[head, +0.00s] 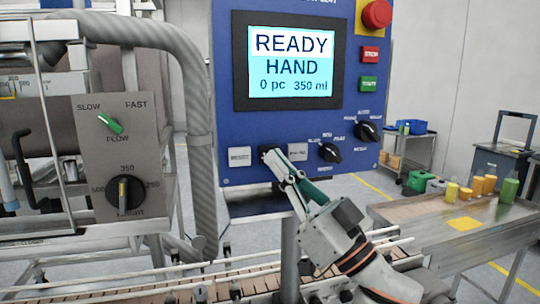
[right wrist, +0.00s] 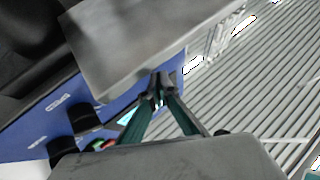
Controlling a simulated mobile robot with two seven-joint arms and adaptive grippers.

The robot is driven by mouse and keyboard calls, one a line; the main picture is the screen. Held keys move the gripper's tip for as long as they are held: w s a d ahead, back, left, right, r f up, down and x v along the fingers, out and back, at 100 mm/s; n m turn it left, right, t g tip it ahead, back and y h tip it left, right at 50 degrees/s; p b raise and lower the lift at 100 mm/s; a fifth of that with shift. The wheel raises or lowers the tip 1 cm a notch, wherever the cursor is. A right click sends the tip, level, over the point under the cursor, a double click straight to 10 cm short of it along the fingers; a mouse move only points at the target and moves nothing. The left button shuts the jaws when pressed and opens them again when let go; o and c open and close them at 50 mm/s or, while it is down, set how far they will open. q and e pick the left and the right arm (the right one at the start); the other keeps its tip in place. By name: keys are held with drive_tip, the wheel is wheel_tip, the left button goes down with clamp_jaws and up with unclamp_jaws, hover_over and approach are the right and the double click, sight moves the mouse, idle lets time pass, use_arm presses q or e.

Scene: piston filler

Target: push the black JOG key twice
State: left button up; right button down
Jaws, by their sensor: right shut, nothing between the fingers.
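The blue control panel (head: 225,100) fills the middle of the head view, with its screen (head: 290,66) reading READY, HAND, 0 pc, 350 ml. A row of keys runs along its lower part. The black JOG key (head: 264,150) seems to be the dark spot between two pale keys, mostly hidden by my fingertips. My right gripper (head: 271,160) is shut and empty, its tips at that spot; I cannot tell whether they touch the key. In the right wrist view the closed fingertips (right wrist: 158,93) lie against the blue panel, and the key is not discernible. My left gripper is not in view.
Pale keys (head: 239,156) and (head: 297,151) flank the spot. Black rotary knobs (head: 329,152) and (head: 368,131) are to the right. A red emergency button (head: 376,14) sits top right. A conveyor (head: 240,286) runs below; a grey dial box (head: 113,160) stands left.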

drive_tip(key=shift+w, duration=0.1)
drive_tip(key=shift+w+a, duration=0.1)
drive_tip(key=shift+w, duration=0.15)
idle(0.3)
drive_tip(key=shift+w+a+p, duration=0.15)
drive_tip(key=shift+w+p, duration=0.2)
drive_tip(key=shift+w, duration=0.1)
idle(0.6)
drive_tip(key=shift+s, duration=0.1)
idle(0.4)
drive_tip(key=shift+s+d+p, duration=0.25)
drive_tip(key=shift+s+p, duration=0.25)
drive_tip(key=shift+s, duration=0.2)
